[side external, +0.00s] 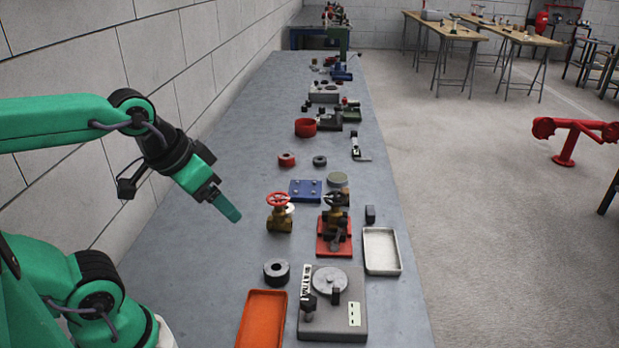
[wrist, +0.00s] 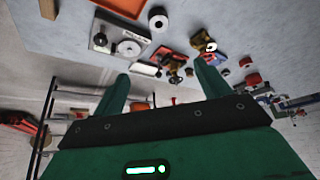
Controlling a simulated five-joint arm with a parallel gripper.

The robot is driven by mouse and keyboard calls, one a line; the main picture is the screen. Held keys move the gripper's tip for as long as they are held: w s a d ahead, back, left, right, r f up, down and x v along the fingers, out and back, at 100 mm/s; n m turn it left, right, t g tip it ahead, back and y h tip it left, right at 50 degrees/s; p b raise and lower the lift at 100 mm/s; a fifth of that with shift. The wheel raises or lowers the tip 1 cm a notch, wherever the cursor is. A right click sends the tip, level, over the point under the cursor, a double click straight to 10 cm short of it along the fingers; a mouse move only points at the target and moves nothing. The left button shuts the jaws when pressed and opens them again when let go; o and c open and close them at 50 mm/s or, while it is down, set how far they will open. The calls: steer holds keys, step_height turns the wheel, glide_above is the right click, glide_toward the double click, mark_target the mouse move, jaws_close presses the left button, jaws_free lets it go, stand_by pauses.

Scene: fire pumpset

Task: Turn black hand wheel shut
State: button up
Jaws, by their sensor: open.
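The black hand wheel (side external: 336,199) tops a brass valve (side external: 333,217) on a red base plate (side external: 323,246), at the middle of the grey bench in the side view. In the wrist view the valve (wrist: 172,62) shows between my fingers, small and partly obscured. A second brass valve (side external: 279,219) with a red hand wheel (side external: 277,199) stands just left of it. My gripper (side external: 228,208) is up and to the left of both valves, apart from them, pointing down and right. In the wrist view its two green fingers (wrist: 163,85) are spread with nothing between them.
An orange tray (side external: 262,318), a grey device with a round disc (side external: 332,300) and a black ring (side external: 276,271) lie nearer. A metal tray (side external: 381,250) is right of the black-wheel valve. A blue plate (side external: 305,190) lies behind. The bench left of the red-wheel valve is clear.

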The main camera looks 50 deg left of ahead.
steer(key=w+r+n+g, duration=0.1)
steer(key=w+r+n, duration=0.1)
steer(key=w+n, duration=0.55)
steer(key=w+r+n+g, duration=0.2)
steer(key=w+n, duration=0.5)
steer(key=w, duration=0.1)
steer(key=w+f+n+g, duration=0.1)
steer(key=w+f+n, duration=0.2)
steer(key=w+n, duration=0.2)
steer(key=w+a+f+n, duration=0.1)
steer(key=w+f+n, duration=0.2)
steer(key=w+n, duration=0.2)
steer(key=w+a+f+n+g, duration=0.1)
steer(key=w+f+n, duration=0.3)
steer(key=w+n, duration=0.1)
steer(key=shift+w+g, duration=0.3)
steer(key=shift+w, duration=0.4)
steer(key=shift+f, duration=0.1)
